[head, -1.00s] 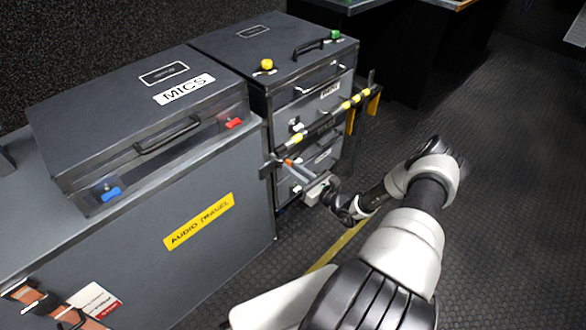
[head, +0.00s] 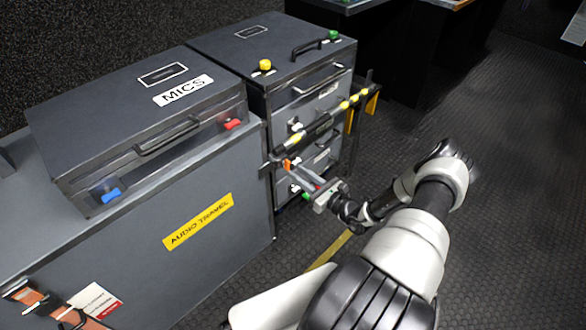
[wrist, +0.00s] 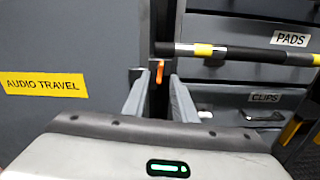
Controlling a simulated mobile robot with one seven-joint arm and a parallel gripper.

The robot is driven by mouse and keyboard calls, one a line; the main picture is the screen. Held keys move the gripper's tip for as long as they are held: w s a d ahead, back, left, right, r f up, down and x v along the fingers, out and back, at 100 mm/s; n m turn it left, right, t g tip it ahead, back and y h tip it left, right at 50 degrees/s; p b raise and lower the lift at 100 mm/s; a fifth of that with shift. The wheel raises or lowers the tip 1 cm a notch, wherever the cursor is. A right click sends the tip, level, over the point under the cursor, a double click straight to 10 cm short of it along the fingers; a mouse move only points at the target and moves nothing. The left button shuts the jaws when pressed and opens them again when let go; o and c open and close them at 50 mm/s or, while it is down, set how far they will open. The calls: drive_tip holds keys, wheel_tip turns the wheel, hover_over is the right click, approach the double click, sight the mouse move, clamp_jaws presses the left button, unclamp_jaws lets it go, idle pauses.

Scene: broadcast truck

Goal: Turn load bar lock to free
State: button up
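The load bar (head: 318,130) is black with yellow bands and runs across the front of the drawer unit. It also shows in the wrist view (wrist: 250,53). At its left end is a small orange lever (head: 287,165), apparently the lock. In the wrist view the orange lever (wrist: 159,72) looks roughly upright and shows in the gap between my fingertips. My gripper (head: 301,176) is open, its fingers pointing at the lever from the lower right. In the wrist view both fingers (wrist: 159,82) stand apart, with nothing held. Contact with the lever cannot be told.
A grey case labelled AUDIO TRAVEL (head: 240,245) stands close on the left, with a MICS case (head: 130,110) on top. The drawer unit (head: 290,75) has handles behind the bar. A yellow bracket (head: 372,102) is at the bar's right end. Open floor (head: 500,220) lies right.

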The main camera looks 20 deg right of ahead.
drive_tip(key=p+v, duration=0.1)
drive_tip(key=v, duration=1.2)
drive_tip(key=shift+s, duration=0.3)
drive_tip(key=shift+d, duration=0.1)
